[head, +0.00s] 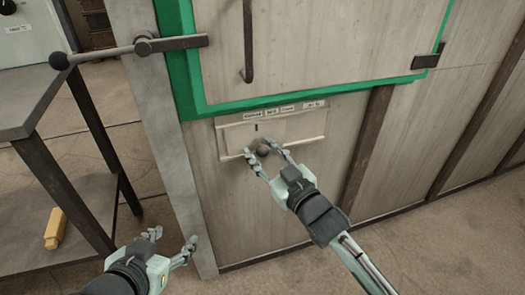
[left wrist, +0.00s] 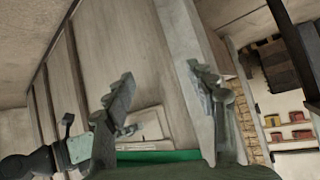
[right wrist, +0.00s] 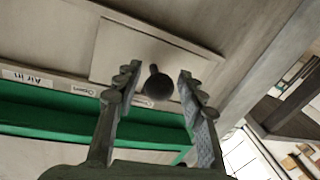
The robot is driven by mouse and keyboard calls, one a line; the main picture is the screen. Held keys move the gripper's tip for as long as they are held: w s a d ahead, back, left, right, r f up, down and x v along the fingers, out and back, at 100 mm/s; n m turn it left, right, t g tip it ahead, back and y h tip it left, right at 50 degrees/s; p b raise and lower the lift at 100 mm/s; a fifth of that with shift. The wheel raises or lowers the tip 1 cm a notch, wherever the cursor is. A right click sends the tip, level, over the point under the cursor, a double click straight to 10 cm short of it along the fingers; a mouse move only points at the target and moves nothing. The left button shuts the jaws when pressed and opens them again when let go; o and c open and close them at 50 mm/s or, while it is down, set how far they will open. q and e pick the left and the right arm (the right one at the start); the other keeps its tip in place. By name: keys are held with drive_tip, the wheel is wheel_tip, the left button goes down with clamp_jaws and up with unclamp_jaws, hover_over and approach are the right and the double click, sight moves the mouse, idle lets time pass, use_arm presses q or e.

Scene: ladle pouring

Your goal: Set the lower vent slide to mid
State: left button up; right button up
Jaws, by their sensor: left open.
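The lower vent (head: 315,124) is a pale framed panel low on the wall, with a row of small labels above it. A dark round knob (head: 262,151) sticks out from its slide plate; in the right wrist view, the knob (right wrist: 158,86) stands in front of the pale plate (right wrist: 125,48). My right gripper (head: 259,149) is at the knob. Its fingers stand on either side of the knob with visible gaps, so it is open. My left gripper (head: 172,246) is open and empty at the lower left, away from the vent.
A green-framed door (head: 310,50) with a dark vertical handle (head: 248,45) is above the vent. A dark lever (head: 110,53) juts left from the grey post (head: 165,120). A metal table (head: 35,95) stands at left, with a yellow object (head: 55,228) on its lower shelf.

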clamp_jaws()
drive_tip(key=shift+d, duration=0.15)
use_arm(q)
drive_tip(key=s+a+f+g+y+p, duration=0.1)
drive_tip(key=s+a+f+g, duration=0.2)
drive_tip(key=s+a+f, duration=0.1)
drive_tip(key=shift+s+a+n+y, duration=0.3)
drive_tip(key=shift+s+a+y, duration=0.1)
drive_tip(key=shift+s+a, duration=0.1)
use_arm(e)
drive_tip(key=d, duration=0.1)
drive_tip(key=w+d, duration=0.1)
drive_tip(key=d, duration=0.1)
drive_tip(key=shift+w+d, duration=0.15)
drive_tip(key=shift+d, duration=0.15)
drive_tip(key=shift+o, duration=1.6)
unclamp_jaws()
